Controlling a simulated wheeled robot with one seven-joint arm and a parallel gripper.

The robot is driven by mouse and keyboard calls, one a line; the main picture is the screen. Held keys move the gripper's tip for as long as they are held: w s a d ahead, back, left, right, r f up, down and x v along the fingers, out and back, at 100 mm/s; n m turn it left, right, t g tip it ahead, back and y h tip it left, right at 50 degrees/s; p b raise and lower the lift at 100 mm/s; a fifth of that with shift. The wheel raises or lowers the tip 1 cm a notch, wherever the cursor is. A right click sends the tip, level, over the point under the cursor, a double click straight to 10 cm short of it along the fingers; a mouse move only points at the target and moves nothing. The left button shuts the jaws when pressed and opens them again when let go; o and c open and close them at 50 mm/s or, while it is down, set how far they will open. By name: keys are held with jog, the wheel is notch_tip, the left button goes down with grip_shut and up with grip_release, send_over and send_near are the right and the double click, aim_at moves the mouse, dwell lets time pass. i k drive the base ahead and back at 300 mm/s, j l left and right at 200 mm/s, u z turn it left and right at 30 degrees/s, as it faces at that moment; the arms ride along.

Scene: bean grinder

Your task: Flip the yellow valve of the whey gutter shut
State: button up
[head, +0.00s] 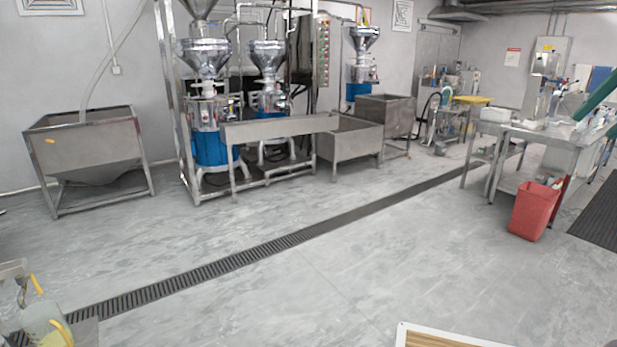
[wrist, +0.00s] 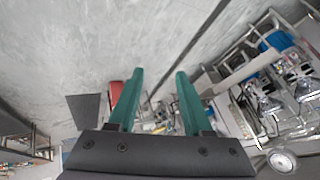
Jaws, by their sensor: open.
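My gripper (wrist: 159,76) shows in the wrist view with its two green fingers apart and nothing between them. It points across the room, away from any surface. In the head view, a yellow lever (head: 38,284) stands on a steel fitting at the lower left edge, and a second yellow curved piece (head: 61,332) is just below it. I cannot tell which, if either, is the gutter's valve. A long steel trough (head: 280,127) stands in front of the grinders; I cannot tell whether it is the whey gutter. My gripper touches none of these.
A steel hopper bin (head: 85,150) stands at the left, beside grinders with blue bases (head: 210,147). A dark floor drain (head: 290,240) crosses the floor. A red bin (head: 534,212) stands by the right workbench (head: 548,138). The middle floor is clear.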

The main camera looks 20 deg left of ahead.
aim_at(37, 287)
jog(key=i+j+u, duration=0.25)
jog(key=i+u, duration=0.25)
jog(key=i+j+u, duration=0.2)
jog(key=u, duration=0.3)
jog(key=i+l+u, duration=0.1)
jog(key=i+u, duration=0.4)
jog(key=i+l+u, duration=0.2)
jog(key=i+u, duration=0.3)
jog(key=i+l+u, duration=0.1)
jog(key=i+u, duration=0.2)
jog(key=i+l+u, duration=0.25)
jog(key=i, duration=0.2)
